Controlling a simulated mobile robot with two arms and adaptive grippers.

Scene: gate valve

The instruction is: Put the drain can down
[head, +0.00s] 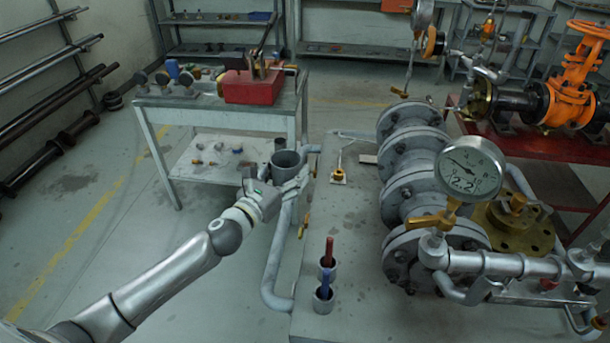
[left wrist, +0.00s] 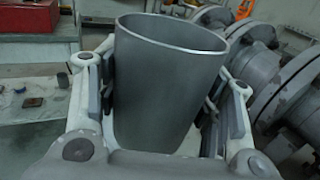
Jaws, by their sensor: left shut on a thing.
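The drain can is a grey open-topped cylinder (head: 287,163). In the left wrist view the can (left wrist: 165,85) fills the middle, upright or nearly so, its open rim at the top. My left gripper (head: 274,189) is shut on the can, with one finger on each side of its wall. In the left wrist view the two fingers of my left gripper (left wrist: 165,110) press on the can's sides. In the head view the can is held beside the left edge of the grey bench (head: 345,285). My right gripper is not in view.
Flanged pipework with a pressure gauge (head: 468,169) stands on the bench's right. Two small cups with red and blue handles (head: 325,283) stand near its front left. A pipe (head: 275,265) runs along the left edge. A work table (head: 190,103) with a red toolbox (head: 253,86) stands behind.

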